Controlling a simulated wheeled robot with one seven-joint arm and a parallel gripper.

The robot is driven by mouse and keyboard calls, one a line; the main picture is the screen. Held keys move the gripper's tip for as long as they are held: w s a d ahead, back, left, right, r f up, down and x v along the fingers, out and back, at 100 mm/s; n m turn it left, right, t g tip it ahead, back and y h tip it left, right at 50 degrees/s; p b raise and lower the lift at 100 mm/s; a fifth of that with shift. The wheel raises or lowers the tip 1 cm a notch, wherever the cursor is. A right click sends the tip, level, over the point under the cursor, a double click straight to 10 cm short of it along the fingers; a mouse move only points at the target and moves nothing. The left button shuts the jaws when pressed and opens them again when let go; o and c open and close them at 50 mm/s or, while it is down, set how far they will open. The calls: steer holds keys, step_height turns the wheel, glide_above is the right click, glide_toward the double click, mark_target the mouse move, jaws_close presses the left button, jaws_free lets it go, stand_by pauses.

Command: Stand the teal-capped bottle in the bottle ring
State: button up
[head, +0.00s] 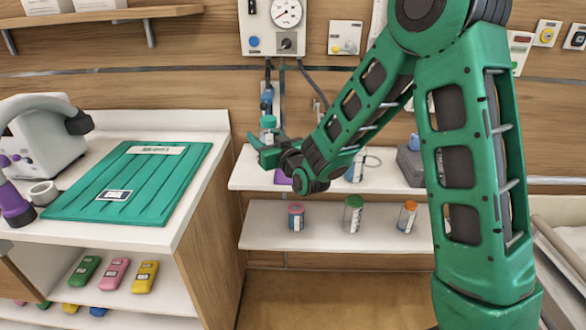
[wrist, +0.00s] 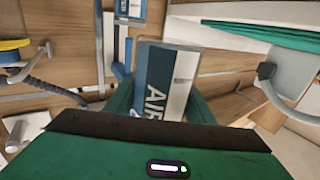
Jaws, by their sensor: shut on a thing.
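The teal-capped bottle (head: 268,122) is upright at the left end of the upper shelf region in the head view, held between the fingers of my gripper (head: 268,150). Its lower body is mostly hidden by the fingers. In the wrist view, my gripper (wrist: 160,106) has green fingers on both sides of a blue and white surface lettered "AIR"; I cannot tell whether this is the bottle or something behind it.
The upper shelf (head: 240,177) also carries a purple item (head: 283,179) and a grey item (head: 411,163). Several capped containers stand on the lower shelf (head: 325,238). A teal tray (head: 75,198) lies on the left cabinet. Hoses hang near the wall gauge (head: 286,14).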

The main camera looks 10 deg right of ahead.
steer(key=shift+w+d+f, duration=1.05)
steer(key=shift+d+f, duration=0.55)
steer(key=shift+f, duration=0.1)
steer(key=shift+w+d+f, duration=1)
steer(key=shift+d+f, duration=0.65)
steer(key=shift+w+d+f, duration=1.05)
steer(key=shift+d+f, duration=0.55)
steer(key=shift+f, duration=0.1)
steer(key=shift+f, duration=0.1)
steer(key=o, duration=1.3)
steer(key=shift+f, duration=0.1)
steer(key=shift+c, duration=0.2)
